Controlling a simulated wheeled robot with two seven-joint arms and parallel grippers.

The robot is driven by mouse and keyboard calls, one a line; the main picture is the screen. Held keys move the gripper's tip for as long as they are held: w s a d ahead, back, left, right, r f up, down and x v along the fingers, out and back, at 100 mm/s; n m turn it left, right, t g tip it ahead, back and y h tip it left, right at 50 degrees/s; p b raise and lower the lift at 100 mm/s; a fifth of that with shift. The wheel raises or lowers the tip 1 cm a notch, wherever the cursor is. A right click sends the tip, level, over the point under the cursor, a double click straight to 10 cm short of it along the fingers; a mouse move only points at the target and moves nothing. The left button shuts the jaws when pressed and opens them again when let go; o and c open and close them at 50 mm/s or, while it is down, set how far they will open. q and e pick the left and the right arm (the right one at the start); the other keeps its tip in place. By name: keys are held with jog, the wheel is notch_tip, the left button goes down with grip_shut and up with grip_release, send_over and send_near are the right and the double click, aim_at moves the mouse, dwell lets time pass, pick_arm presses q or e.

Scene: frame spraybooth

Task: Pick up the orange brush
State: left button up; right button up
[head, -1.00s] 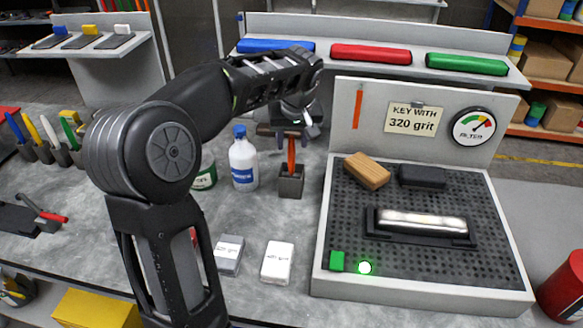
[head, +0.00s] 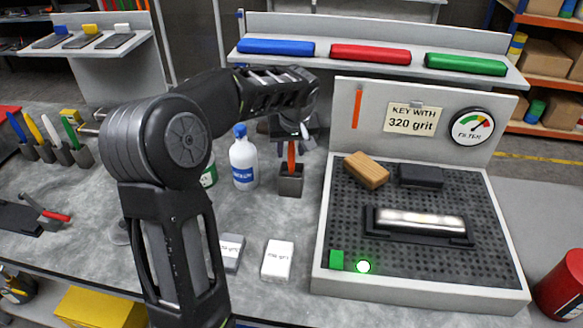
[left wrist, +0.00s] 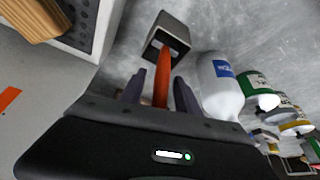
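The orange brush (head: 291,155) stands upright in a small grey square holder (head: 290,181) on the bench, left of the perforated tray. Only its orange handle shows clearly; its upper part is hidden by my left gripper (head: 290,134). In the left wrist view, the orange handle (left wrist: 161,82) rises from the holder (left wrist: 172,35) and runs between the two dark fingers of my left gripper (left wrist: 159,92). The fingers are apart, with a gap visible on each side of the handle. My right gripper is not in view.
A white bottle with a blue cap (head: 243,162) stands close left of the holder. The perforated tray (head: 340,215) is to the right, with a wooden block (head: 367,170) on it. White packets (head: 278,260) lie in front. A shelf (head: 390,66) runs behind.

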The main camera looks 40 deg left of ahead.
pick_arm(q)
grip_shut()
jog(key=shift+r, duration=0.1)
dwell(0.5)
notch_tip(320, 180, up, 10)
jog(key=b, duration=0.1)
dwell(0.4)
dwell(0.4)
